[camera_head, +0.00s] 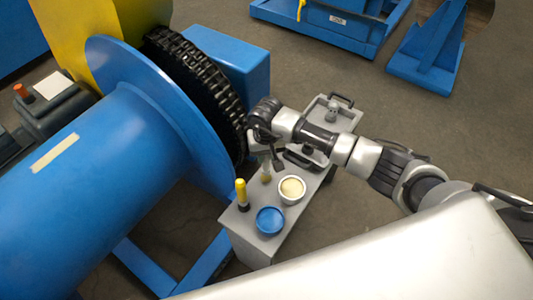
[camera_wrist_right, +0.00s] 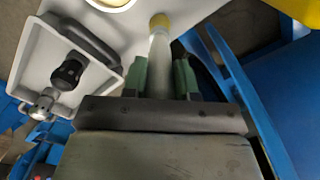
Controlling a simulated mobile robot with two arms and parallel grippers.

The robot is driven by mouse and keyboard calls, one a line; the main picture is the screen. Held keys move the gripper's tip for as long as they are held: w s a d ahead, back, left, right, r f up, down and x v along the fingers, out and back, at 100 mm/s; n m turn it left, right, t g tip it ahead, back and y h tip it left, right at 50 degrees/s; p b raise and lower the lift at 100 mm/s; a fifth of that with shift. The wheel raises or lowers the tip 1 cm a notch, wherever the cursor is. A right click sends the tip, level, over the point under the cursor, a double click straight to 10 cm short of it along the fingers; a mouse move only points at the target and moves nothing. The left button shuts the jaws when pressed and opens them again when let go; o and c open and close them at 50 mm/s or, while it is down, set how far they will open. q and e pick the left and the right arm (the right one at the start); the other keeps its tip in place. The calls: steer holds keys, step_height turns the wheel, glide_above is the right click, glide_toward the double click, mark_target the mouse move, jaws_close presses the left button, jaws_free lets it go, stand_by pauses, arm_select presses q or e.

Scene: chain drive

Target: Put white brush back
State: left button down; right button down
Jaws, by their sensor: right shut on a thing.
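My right gripper (camera_head: 267,156) is over the grey bench, beside the black chain. In the right wrist view its green-padded fingers (camera_wrist_right: 160,78) are shut on the pale shaft of the white brush (camera_wrist_right: 159,52). The brush points away from the gripper and ends in a yellowish tip. In the head view the brush (camera_head: 266,173) shows below the gripper, partly hidden by it. I cannot tell whether its tip touches the bench. My left gripper is not in view.
The grey bench (camera_head: 243,237) carries a yellow-handled tool (camera_head: 241,193), a tub with cream contents (camera_head: 291,190), a blue round container (camera_head: 269,220) and a grey tray (camera_head: 345,122). The black chain (camera_head: 205,80) and blue wheel (camera_head: 125,72) stand close on the left.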

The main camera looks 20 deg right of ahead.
steer(key=shift+f, duration=0.25)
steer(key=c, duration=1.3)
jaws_free()
steer(key=shift+c, duration=0.2)
steer(key=o, duration=0.5)
steer(key=shift+c, duration=0.2)
steer(key=shift+r, duration=0.2)
step_height(320, 180, up, 12)
steer(key=shift+f, duration=0.1)
